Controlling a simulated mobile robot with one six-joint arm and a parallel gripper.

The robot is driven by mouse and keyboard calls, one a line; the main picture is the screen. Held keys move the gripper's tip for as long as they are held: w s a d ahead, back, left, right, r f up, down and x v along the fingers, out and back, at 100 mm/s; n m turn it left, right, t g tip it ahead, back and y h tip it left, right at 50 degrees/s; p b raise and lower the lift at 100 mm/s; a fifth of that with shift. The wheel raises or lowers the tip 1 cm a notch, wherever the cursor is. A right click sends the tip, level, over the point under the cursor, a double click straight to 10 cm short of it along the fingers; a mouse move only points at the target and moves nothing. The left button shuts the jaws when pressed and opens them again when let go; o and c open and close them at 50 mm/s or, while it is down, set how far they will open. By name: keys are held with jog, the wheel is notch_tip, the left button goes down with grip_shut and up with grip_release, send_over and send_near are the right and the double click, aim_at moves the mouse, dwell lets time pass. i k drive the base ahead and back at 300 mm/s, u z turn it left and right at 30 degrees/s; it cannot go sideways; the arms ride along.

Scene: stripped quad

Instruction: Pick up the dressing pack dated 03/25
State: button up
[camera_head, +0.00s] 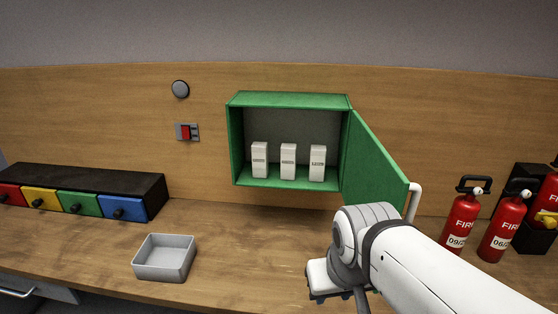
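Three white dressing packs stand upright in a row inside the open green cabinet (291,100) on the wall. They are the left pack (259,160), the middle pack (288,162) and the right pack (317,163). Each has a dark printed line low on its front, too small to read, so I cannot tell which is dated 03/25. My gripper (330,295) is at the lower middle, below and in front of the cabinet, apart from the packs. Its fingers are mostly hidden at the arm's end, and I cannot see whether they are open.
The green cabinet door (378,165) swings out to the right, close above my arm. A grey tray (164,257) sits on the wooden counter (235,245). Coloured drawers (80,203) stand at left, red fire extinguishers (463,222) at right. The counter below the cabinet is clear.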

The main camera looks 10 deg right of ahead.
aim_at(288, 151)
jog(key=z, duration=2.7)
jog(key=k, duration=1.25)
jog(key=u, duration=2.15)
jog(key=i, duration=1)
